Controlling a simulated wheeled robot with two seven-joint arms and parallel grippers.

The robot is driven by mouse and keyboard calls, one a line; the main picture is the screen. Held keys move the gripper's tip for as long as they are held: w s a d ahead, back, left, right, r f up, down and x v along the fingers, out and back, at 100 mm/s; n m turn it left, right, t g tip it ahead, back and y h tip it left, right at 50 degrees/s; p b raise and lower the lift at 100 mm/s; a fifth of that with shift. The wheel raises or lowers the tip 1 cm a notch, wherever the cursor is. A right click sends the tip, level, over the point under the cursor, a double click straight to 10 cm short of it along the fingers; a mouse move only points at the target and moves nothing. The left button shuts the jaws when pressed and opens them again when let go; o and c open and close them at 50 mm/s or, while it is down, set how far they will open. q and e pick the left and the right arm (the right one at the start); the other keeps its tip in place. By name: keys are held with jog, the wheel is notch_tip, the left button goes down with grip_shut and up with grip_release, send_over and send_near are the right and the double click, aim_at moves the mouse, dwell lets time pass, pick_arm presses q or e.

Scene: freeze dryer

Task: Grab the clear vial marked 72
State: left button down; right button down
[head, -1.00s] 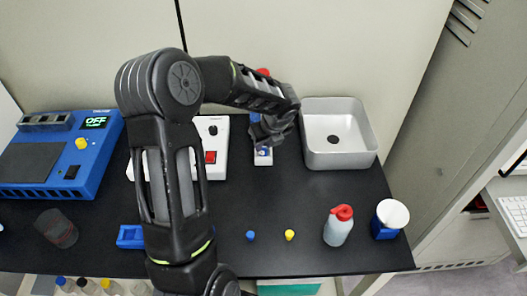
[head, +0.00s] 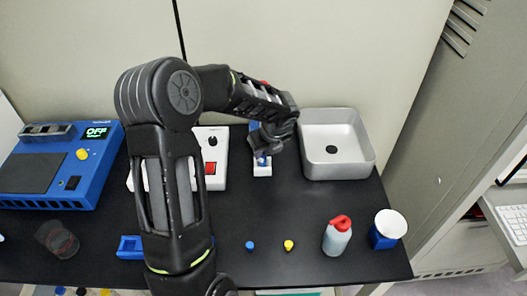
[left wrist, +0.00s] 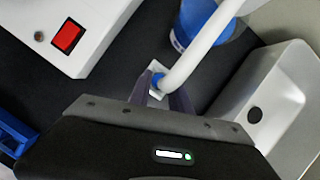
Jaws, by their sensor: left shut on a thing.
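My left gripper (head: 262,152) reaches down at a small white block (head: 262,170) left of the sink. In the left wrist view its fingers (left wrist: 160,92) are shut on a small blue-topped thing (left wrist: 158,80), which seems to be a capped vial. The thing's body is mostly hidden by the fingers and by a white tube, and I cannot read any number on it. The white block (left wrist: 153,66) shows just beyond the fingers. I cannot tell whether the vial is still seated in it. My right gripper is not in view.
A blue container (head: 253,127) stands close behind the gripper; a white tube (left wrist: 205,45) crosses the wrist view. A grey sink (head: 364,152) is to the right, a white device (head: 213,150) to the left. A bottle (head: 337,238), a blue cap (head: 250,245) and a yellow cap (head: 288,245) stand in front.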

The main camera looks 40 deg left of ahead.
pick_arm(q)
notch_tip(320, 180, up, 3)
jog(key=shift+f+p, duration=0.1)
jog(key=shift+p, duration=0.85)
jog(key=s+d+b, duration=0.2)
jog(key=s+d, duration=0.9)
jog(key=s, duration=0.2)
jog(key=shift+s+d+f+b, duration=0.3)
jog(key=shift+s+f+b, duration=0.05)
jog(key=shift+s+b, duration=0.05)
